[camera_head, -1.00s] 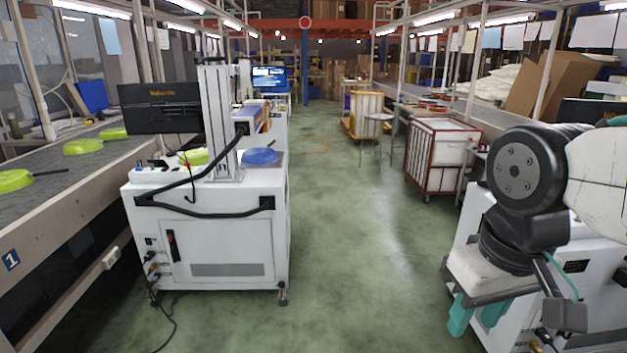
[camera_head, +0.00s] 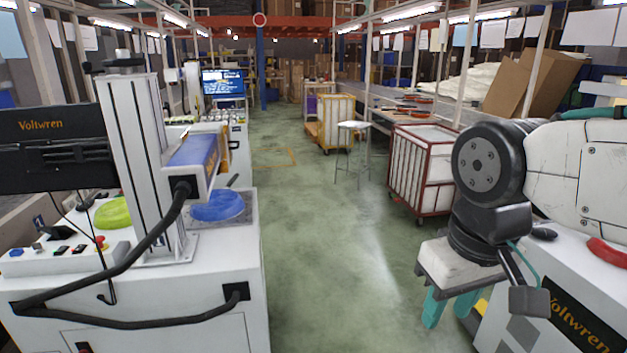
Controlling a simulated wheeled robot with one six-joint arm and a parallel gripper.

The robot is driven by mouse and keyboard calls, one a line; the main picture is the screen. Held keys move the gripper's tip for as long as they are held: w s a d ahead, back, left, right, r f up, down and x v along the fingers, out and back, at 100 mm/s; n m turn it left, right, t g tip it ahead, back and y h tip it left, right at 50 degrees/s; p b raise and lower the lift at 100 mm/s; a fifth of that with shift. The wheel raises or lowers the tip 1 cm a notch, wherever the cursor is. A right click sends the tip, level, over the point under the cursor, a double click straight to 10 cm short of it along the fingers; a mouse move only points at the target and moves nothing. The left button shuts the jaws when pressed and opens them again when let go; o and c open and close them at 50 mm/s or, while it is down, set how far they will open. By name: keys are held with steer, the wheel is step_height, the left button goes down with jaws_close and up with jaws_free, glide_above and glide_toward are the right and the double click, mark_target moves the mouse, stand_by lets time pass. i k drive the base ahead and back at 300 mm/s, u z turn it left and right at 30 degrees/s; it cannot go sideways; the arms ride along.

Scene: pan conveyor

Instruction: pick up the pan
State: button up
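A blue pan (camera_head: 218,206) sits on top of the white machine cart at the left, beneath a blue and orange marking head; its dark handle points up and right. A yellow-green pan (camera_head: 113,213) lies farther left, partly hidden by the machine's column. A red pan (camera_head: 606,251) shows at the right edge on another white machine, cut off by the frame. My gripper (camera_head: 452,307) hangs at the right with its teal fingers pointing down. The fingers are apart with nothing seen between them. It is well away from the blue pan, across the aisle.
The white machine cart (camera_head: 150,305) with its column and black cable fills the left. A Voltwren machine (camera_head: 565,310) stands at the right below my arm. A red-framed cart (camera_head: 420,170) and a stool (camera_head: 353,150) stand farther along. The green floor between is clear.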

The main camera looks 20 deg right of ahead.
mark_target(613, 253)
steer(key=z, duration=0.5)
steer(key=i, duration=1.45)
steer(key=z, duration=1.55)
steer(key=i, duration=0.95)
steer(key=z, duration=0.5)
